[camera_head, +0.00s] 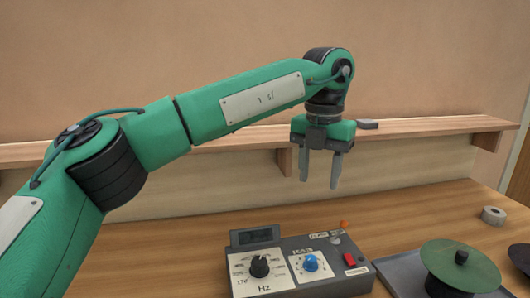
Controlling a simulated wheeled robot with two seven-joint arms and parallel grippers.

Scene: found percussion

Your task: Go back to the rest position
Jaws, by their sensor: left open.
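My left arm comes in from the left, bends at the top middle and points its gripper (320,172) downward. The left gripper is open, with nothing between its two grey fingers. It hangs in front of the back wall and shelf, above and apart from the grey control box. My right gripper is not in view.
A grey control box (345,256) with knobs stands on the wooden table (170,262). To its right are a green disc (478,264) on a dark base and a tape roll (493,215). A wooden shelf (425,126) runs along the wall.

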